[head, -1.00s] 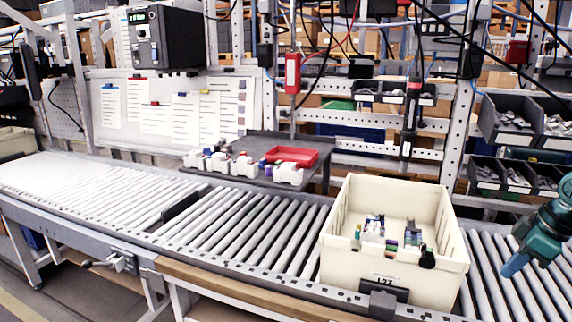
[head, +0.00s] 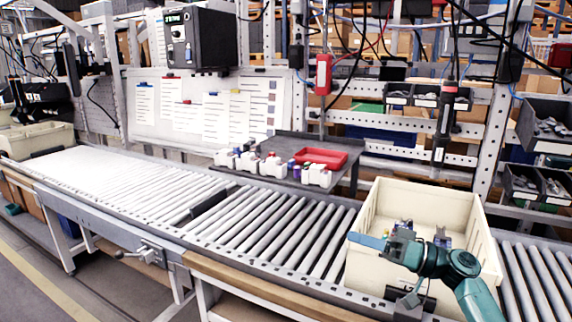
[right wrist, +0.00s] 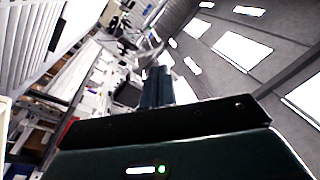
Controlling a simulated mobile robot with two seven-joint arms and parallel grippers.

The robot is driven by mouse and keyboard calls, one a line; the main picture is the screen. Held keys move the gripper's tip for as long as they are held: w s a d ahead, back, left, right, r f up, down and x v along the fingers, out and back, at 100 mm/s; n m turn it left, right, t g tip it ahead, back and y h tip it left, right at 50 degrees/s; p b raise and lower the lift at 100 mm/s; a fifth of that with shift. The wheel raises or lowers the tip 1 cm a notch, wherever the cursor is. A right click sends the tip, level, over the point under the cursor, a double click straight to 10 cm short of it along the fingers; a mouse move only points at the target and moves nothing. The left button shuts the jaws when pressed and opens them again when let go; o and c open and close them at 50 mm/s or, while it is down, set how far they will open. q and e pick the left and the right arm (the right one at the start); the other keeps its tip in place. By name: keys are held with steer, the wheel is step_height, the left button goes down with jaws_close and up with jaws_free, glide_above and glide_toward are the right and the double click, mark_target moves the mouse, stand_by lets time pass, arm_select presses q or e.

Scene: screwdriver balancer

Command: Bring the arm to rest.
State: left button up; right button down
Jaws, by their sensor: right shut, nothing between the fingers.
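My right arm reaches in from the lower right in the head view. Its right gripper (head: 362,241) points left, above and in front of the cream tote (head: 376,212), and hides part of the tote's inside. The blue fingers are together with nothing between them. In the right wrist view the gripper's dark fingers (right wrist: 157,86) also lie close together and empty. A small teal part shows at the left edge of the head view; I cannot tell which part it is. I do not make out my left gripper.
The tote stands on the roller conveyor (head: 285,228), holding a few small items partly hidden by my arm. Behind the conveyor, a dark shelf (head: 345,172) carries a red tray (head: 320,158) and white bottle holders. A black screwdriver (head: 443,125) hangs upright. The rollers left of the tote are clear.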

steer(key=w+d+f+m+t+h, duration=0.4)
steer(key=w+d+f+h, duration=0.2)
steer(key=w+f+h, duration=0.25)
steer(key=w+d+r+t+h, duration=0.2)
steer(key=d+t+h, duration=0.1)
steer(key=d+h, duration=0.3)
steer(key=w+d+r+t+h, duration=0.2)
steer(key=d+t+h, duration=0.1)
steer(key=d+h, duration=0.35)
steer(key=s+a+f+n+g+y, duration=0.1)
steer(key=s+a+f+g+y, duration=0.1)
steer(key=s+a+f, duration=0.45)
steer(key=s+a+f+g+y, duration=0.15)
steer(key=s+a+f, duration=0.25)
steer(key=s+f, duration=0.55)
steer(key=s+a+f+g, duration=0.1)
steer(key=s+a+f, duration=0.2)
steer(key=s, duration=0.5)
steer(key=s+a+f+g+y, duration=0.1)
steer(key=s+a+f, duration=0.2)
steer(key=s, duration=0.5)
steer(key=s+a+f+g+y, duration=0.1)
steer(key=s+a+f, duration=0.2)
steer(key=s, duration=0.5)
steer(key=shift+a+f+m, duration=0.3)
steer(key=shift+a+f, duration=0.05)
steer(key=shift+a, duration=0.5)
steer(key=shift+y, duration=0.25)
